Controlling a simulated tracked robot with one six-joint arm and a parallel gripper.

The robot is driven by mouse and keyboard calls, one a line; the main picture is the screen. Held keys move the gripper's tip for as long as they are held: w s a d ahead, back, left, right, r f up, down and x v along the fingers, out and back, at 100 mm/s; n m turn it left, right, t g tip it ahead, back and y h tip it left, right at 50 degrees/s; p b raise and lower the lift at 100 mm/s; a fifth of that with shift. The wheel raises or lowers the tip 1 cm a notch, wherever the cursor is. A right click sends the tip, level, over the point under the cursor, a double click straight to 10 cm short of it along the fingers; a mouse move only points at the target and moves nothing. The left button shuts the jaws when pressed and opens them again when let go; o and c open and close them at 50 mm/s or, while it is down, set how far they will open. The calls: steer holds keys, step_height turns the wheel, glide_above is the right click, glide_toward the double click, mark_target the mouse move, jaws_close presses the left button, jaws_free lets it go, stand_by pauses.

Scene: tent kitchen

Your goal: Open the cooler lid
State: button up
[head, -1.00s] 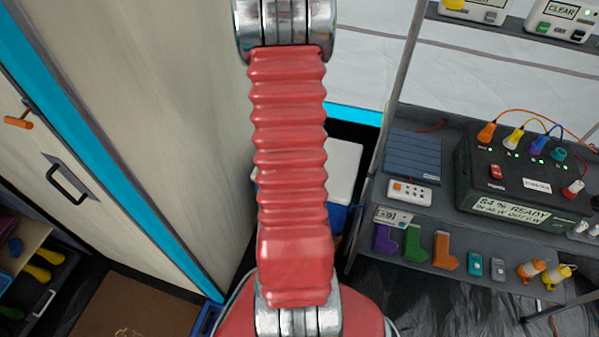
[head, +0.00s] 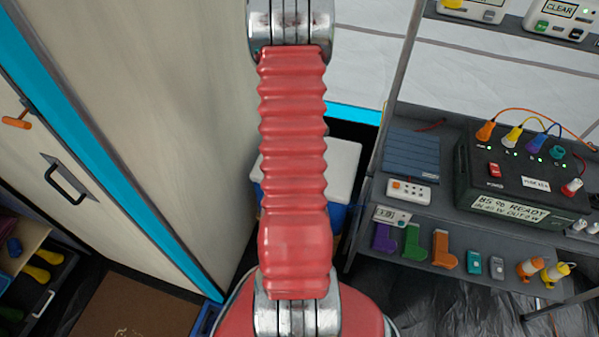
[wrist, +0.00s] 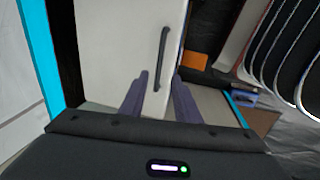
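The cooler (head: 341,165) stands on the floor beyond my arm in the head view, with a white lid on a blue body. My red arm covers its left part. The lid looks shut.
A tall cream cabinet (head: 185,110) with a blue edge stands left of my arm. A grey shelf (head: 430,145) with a power station (head: 520,175) and inhalers stands close right of the cooler. A brown mat (head: 135,308) lies on the floor at lower left.

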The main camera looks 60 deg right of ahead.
steer(key=shift+w+d+f, duration=0.1)
steer(key=shift+d+f, duration=0.25)
steer(key=shift+f, duration=1.3)
steer(key=shift+d+f, duration=0.3)
steer(key=shift+f, duration=1.4)
steer(key=shift+w+d+f, duration=0.1)
steer(key=shift+d+f, duration=0.25)
steer(key=shift+f, duration=1.3)
steer(key=shift+c, duration=0.4)
jaws_close()
steer(key=shift+a, duration=0.15)
